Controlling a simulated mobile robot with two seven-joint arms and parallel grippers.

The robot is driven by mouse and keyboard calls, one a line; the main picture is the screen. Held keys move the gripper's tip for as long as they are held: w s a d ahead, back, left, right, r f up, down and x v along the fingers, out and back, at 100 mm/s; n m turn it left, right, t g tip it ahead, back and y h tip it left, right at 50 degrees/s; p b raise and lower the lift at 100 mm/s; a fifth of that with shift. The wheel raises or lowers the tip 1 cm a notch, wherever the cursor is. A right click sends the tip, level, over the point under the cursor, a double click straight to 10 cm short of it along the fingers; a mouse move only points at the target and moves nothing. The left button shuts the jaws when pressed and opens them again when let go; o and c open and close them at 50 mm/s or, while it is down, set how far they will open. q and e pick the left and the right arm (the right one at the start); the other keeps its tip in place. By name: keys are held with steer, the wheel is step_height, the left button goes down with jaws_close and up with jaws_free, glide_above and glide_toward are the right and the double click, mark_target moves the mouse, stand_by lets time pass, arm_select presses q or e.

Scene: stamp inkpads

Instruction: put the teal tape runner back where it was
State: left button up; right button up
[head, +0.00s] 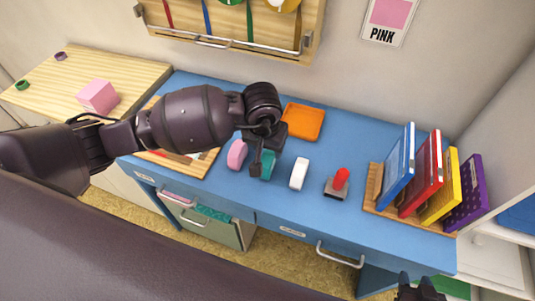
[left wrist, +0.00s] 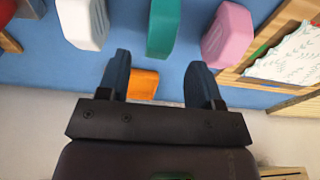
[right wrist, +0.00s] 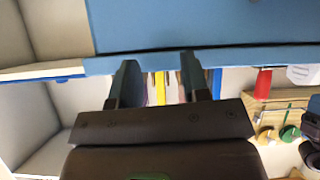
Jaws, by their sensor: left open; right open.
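The teal tape runner (head: 269,167) stands on the blue desk between a pink runner (head: 237,154) and a white runner (head: 299,174). My left gripper (head: 262,165) is over the teal one and partly hides it in the head view. In the left wrist view, the teal runner (left wrist: 163,28) is beyond the open fingertips (left wrist: 163,62), with nothing between them. The pink (left wrist: 228,36) and white (left wrist: 82,22) runners flank it. My right gripper (head: 420,290) shows only at the bottom right of the head view; its fingers (right wrist: 160,65) are open and empty, below the desk's edge.
An orange tray (head: 303,121) lies behind the runners. A red-handled stamp (head: 339,182) stands right of the white runner. A wooden rack (head: 375,190) holds upright coloured folders at the right. A drawer (head: 197,208) below the desk holds pink and teal things. A pink block (head: 97,96) sits on the left table.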

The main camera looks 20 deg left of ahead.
arm_select(q)
steer(key=shift+r, duration=2.3)
steer(key=s+d+r+n+g+h, duration=0.2)
steer(key=s+d+n+g+h, duration=0.1)
steer(key=s+d+n+h, duration=0.95)
steer(key=m+t+y, duration=0.4)
steer(key=m+t, duration=1.5)
steer(key=m, duration=1.3)
glide_above(266, 161)
steer(key=d+r+v, duration=0.1)
steer(key=v, duration=0.4)
step_height(266, 161, down, 4)
steer(key=s+a+f+n+y, duration=0.1)
steer(key=a+f+n+y, duration=0.1)
steer(key=n, duration=0.1)
steer(key=s+a+f+n+g+y, duration=0.1)
steer(key=s+a+f+n+y, duration=0.1)
steer(key=f+n, duration=0.1)
steer(key=s+a+f+n+y, duration=0.1)
steer(key=a+f+n+y, duration=0.1)
steer(key=a+n, duration=0.1)
steer(key=shift+s+a+f+n+g, duration=0.15)
steer(key=shift+f+n+g, duration=0.1)
steer(key=shift+n+g, duration=0.25)
steer(key=s+a+f+n+g+y, duration=0.2)
steer(key=s+a+f+n+g, duration=0.2)
steer(key=s+f+n, duration=0.4)
steer(key=shift+s+a+f+n+y, duration=0.2)
steer(key=shift+a+n+y, duration=0.2)
steer(key=shift+n, duration=0.15)
